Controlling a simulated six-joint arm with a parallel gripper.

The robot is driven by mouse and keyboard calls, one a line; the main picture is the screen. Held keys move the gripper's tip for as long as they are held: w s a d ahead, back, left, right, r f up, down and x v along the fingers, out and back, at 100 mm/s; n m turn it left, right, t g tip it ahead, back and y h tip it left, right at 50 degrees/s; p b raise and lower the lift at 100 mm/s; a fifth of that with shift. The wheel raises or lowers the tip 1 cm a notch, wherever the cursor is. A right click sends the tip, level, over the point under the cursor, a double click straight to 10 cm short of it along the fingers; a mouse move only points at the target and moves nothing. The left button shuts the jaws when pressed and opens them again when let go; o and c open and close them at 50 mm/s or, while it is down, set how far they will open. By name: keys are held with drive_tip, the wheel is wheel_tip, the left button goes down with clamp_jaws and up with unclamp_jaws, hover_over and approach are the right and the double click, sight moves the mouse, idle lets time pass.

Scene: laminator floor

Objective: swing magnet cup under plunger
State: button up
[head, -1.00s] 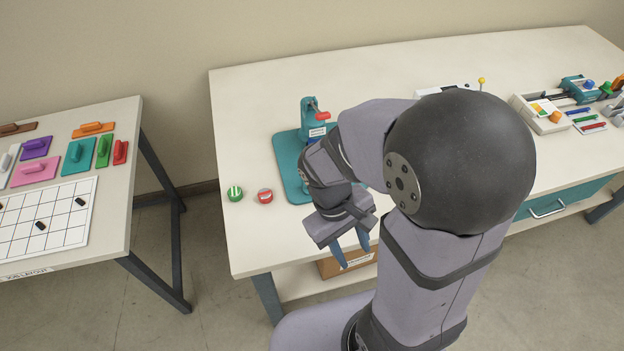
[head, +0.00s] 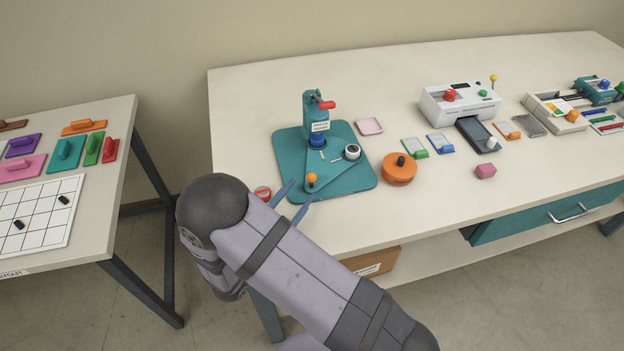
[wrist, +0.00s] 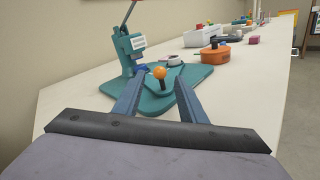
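The teal press (head: 312,115) stands on a teal base plate (head: 350,186), with a red lever handle at its top. A blue cylindrical part (head: 317,141) is under the press head; I cannot tell whether it is plunger or cup. A white round cup with a dark centre (head: 352,152) sits on the plate to the right of the press column. An orange ball knob (head: 311,179) rises near the plate's front corner. My gripper (head: 293,200) is open and empty, just in front of the knob. In the wrist view, the knob (wrist: 160,72) appears between and beyond my fingertips (wrist: 156,88).
A red round piece (head: 263,193) lies left of the plate, partly behind my arm. An orange round holder (head: 398,170) and a pink tray (head: 369,126) are to the right. A white laminator (head: 458,103) stands farther right. The table's front edge is close to my arm.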

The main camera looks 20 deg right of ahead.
sight(310, 179)
drive_tip(key=shift+p+x, duration=1.05)
drive_tip(key=shift+x, duration=2.65)
clamp_jaws()
